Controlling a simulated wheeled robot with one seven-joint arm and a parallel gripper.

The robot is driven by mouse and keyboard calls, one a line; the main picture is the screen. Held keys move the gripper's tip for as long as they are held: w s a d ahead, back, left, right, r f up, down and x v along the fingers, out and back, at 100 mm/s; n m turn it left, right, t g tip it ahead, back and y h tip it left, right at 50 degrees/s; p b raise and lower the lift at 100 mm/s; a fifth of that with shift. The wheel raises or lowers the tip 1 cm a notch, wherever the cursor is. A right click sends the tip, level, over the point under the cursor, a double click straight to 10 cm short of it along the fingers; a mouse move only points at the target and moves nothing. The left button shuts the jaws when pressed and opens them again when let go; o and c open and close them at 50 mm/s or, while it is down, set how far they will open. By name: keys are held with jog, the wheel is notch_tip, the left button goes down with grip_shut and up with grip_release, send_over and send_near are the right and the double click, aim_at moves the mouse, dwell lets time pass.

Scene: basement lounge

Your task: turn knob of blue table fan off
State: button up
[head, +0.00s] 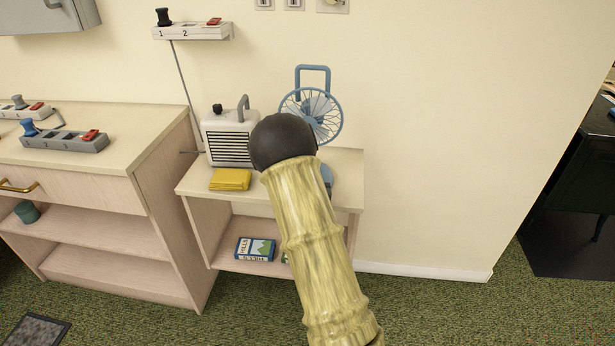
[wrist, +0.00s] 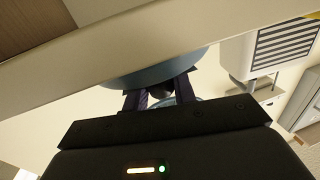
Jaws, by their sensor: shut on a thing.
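The blue table fan (head: 312,112) stands upright on the small side table (head: 345,163), with its cage and top handle in sight. My arm hides most of its base in the head view; a blue edge shows at the right of the arm. In the wrist view the rounded blue fan base (wrist: 135,77) is close in front of my gripper (wrist: 160,90). The two dark fingers are shut on a small dark knob (wrist: 160,91) at the base. The knob's setting is too dark to read. My gripper is hidden behind my arm in the head view.
A white heater-like box (head: 228,138) stands left of the fan, with a yellow folded cloth (head: 230,179) before it. A boxed item (head: 255,249) lies on the lower shelf. A cabinet (head: 75,185) stands at left. The right-hand wall is clear.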

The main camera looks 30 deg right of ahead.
jog(key=o, duration=1)
jog(key=shift+c, duration=0.2)
jog(key=p+v, duration=1.3)
jog(key=v, duration=0.4)
jog(key=shift+s, duration=0.15)
jog(key=shift+a, duration=0.1)
